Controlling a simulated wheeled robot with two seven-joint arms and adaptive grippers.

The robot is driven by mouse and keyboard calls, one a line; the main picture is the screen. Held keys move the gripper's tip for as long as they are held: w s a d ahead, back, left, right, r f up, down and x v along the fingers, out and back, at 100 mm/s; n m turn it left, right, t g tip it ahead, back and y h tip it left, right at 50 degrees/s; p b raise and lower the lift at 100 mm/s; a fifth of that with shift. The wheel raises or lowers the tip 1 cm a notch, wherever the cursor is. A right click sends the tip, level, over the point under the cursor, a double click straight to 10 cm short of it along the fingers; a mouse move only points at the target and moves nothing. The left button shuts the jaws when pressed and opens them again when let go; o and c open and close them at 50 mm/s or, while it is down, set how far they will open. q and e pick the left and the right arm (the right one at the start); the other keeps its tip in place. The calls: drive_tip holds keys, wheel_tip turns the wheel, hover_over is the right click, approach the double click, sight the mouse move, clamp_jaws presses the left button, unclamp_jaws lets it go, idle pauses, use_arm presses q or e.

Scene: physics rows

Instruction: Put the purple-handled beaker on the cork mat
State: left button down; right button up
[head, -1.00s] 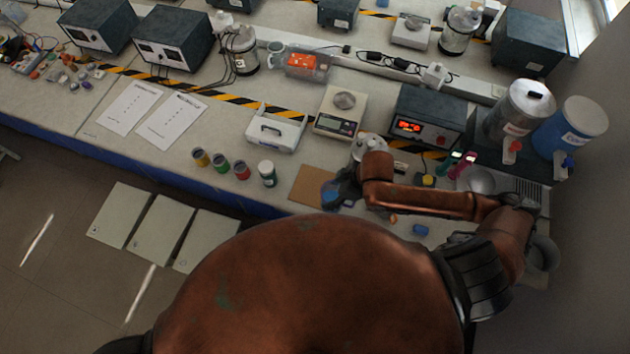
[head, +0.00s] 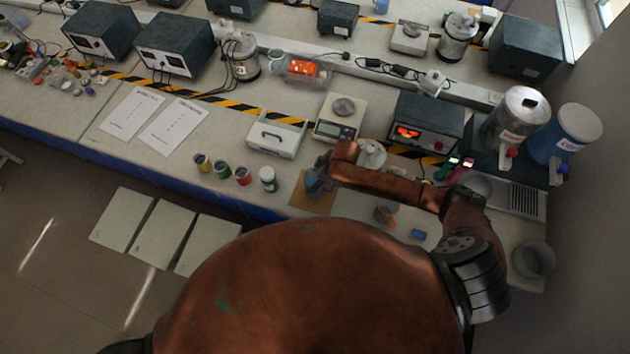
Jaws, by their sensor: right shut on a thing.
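The cork mat (head: 312,205) is a brown square near the front edge of the bench. My right gripper (head: 321,171) is above the far part of the mat, shut on a small beaker (head: 315,187) with blue contents. The beaker shows over the mat; I cannot tell whether its base touches it. The gripper and wrist hide part of the beaker, and its handle colour cannot be made out. My left gripper is not in view.
Another beaker with orange contents (head: 385,212) and a small blue item (head: 418,234) stand right of the mat, near my right forearm. A white jar (head: 268,180) and several paint-coloured pots stand left. A balance (head: 340,118) stands behind.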

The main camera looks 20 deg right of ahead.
drive_tip(key=shift+f, duration=0.95)
drive_tip(key=shift+f, duration=0.15)
drive_tip(key=o, duration=1.4)
drive_tip(key=shift+s, duration=0.1)
drive_tip(key=shift+o, duration=0.2)
drive_tip(key=b+v, duration=0.1)
drive_tip(key=v, duration=1.1)
